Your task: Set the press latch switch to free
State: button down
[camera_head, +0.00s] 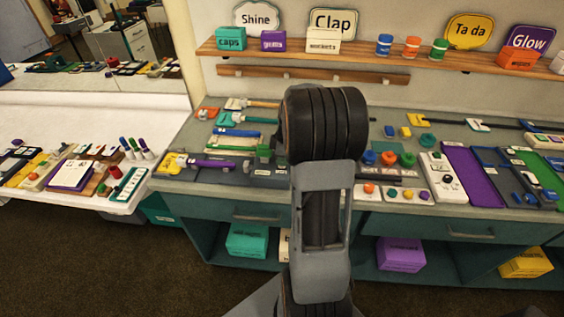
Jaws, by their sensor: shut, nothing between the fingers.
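I cannot pick out the press latch switch for certain on the teal bench (230,205). A white panel (443,177) with dark round controls stands right of my arm, its labels too small to read. A small white box with an orange button (369,189) sits close to the arm's right side, and a panel with several coloured buttons (407,194) is beside it. My arm rises in front of the bench and hides part of its middle. My gripper's fingers do not show; the arm's dark upper joint and grey link block the view there.
Long-handled tools (225,163) lie on the bench's left. Purple (470,172) and green (545,168) trays lie right. A shelf (290,50) with boxes and cups hangs above. A white side table (165,110) with small props stands left. Brown floor (90,260) is open at front left.

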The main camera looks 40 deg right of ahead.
jog(key=shift+r+p, duration=2.1)
jog(key=shift+r, duration=1.3)
jog(key=shift+m, duration=0.7)
jog(key=s+m, duration=0.1)
jog(key=m, duration=0.1)
jog(key=s+f+m, duration=0.1)
jog(key=m, duration=0.1)
jog(key=shift+a+f, duration=0.1)
jog(key=shift+a, duration=0.3)
jog(key=s+a+r+m+t, duration=0.1)
jog(key=s+a+r, duration=0.2)
jog(key=a, duration=0.3)
jog(key=s+a+r+m+t+h, duration=0.1)
jog(key=s+a+r, duration=0.2)
jog(key=a, duration=0.4)
jog(key=s+a+r+m+t, duration=0.1)
jog(key=s+a+r, duration=0.2)
jog(key=a, duration=0.4)
jog(key=shift+s+r+m, duration=0.35)
jog(key=shift+s+m, duration=0.05)
jog(key=shift+s, duration=0.25)
